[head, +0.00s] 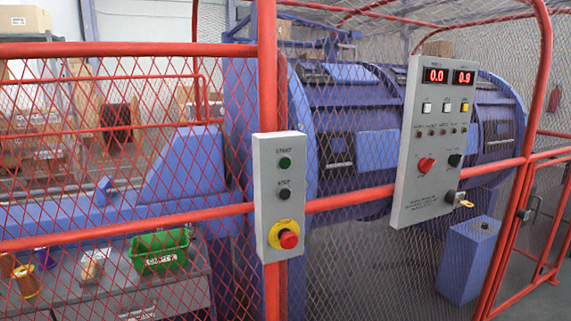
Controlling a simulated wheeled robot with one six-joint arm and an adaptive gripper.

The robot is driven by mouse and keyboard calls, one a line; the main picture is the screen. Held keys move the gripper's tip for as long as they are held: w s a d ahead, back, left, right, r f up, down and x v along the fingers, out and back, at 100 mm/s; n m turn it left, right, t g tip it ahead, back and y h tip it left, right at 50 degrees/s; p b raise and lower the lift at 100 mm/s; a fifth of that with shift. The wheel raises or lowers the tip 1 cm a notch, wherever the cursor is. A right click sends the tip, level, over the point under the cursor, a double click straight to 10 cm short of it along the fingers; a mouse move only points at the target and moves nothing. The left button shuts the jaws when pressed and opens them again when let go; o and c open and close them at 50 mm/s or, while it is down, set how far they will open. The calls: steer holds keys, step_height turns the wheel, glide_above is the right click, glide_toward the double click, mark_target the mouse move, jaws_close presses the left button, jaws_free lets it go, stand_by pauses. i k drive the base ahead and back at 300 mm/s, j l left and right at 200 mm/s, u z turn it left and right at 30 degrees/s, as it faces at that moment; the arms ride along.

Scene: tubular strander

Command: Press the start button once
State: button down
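A narrow grey button box (269,196) is fixed on a red upright post of the fence in the head view. The green start button (285,162) is at its top, under the word START. A black stop button (285,194) sits below it. A red emergency mushroom button (288,239) on a yellow ring is at the bottom. Nothing covers the start button. My gripper is not in this view.
A grey control panel (434,140) with red displays, a red knob and a key hangs to the right. Red mesh fencing (130,225) closes off the blue machine (350,110). A green crate (160,251) stands behind the mesh.

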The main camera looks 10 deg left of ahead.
mark_target(284, 163)
steer(key=k+j, duration=0.15)
steer(key=j, duration=0.25)
steer(key=k+j, duration=0.2)
steer(key=j, duration=0.2)
steer(key=k+j, duration=0.15)
steer(key=j, duration=0.3)
steer(key=k+j, duration=0.15)
steer(key=j, duration=0.25)
steer(key=k+j, duration=0.2)
steer(key=j, duration=0.2)
steer(key=k+j, duration=0.15)
steer(key=j, duration=0.25)
steer(key=k+j, duration=0.2)
steer(key=j, duration=0.2)
steer(key=i+z, duration=0.05)
